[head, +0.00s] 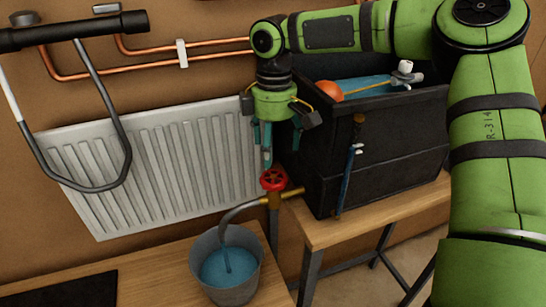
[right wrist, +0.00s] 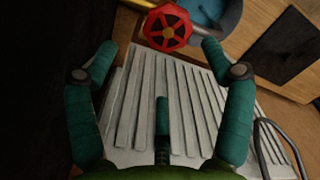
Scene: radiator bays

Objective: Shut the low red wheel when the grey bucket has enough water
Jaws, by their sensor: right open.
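The low red wheel (head: 273,179) sits on a brass valve beside the black tank, and it also shows at the top of the right wrist view (right wrist: 167,27). A bent spout runs from the valve into the grey bucket (head: 250,275), where a stream of water falls. The water (head: 222,265) stands below the bucket's rim; its exact depth is hard to tell. My right gripper (head: 267,158) hangs just above the wheel, pointing down; in the right wrist view its fingers (right wrist: 157,65) are spread, with nothing between them. My left gripper does not show.
A black tank (head: 385,150) with water and an orange float (head: 330,90) stands on a wooden bench (head: 325,225) to the right. A white radiator (head: 150,165) is behind the bucket. A dark mat (head: 60,290) lies on the front bench.

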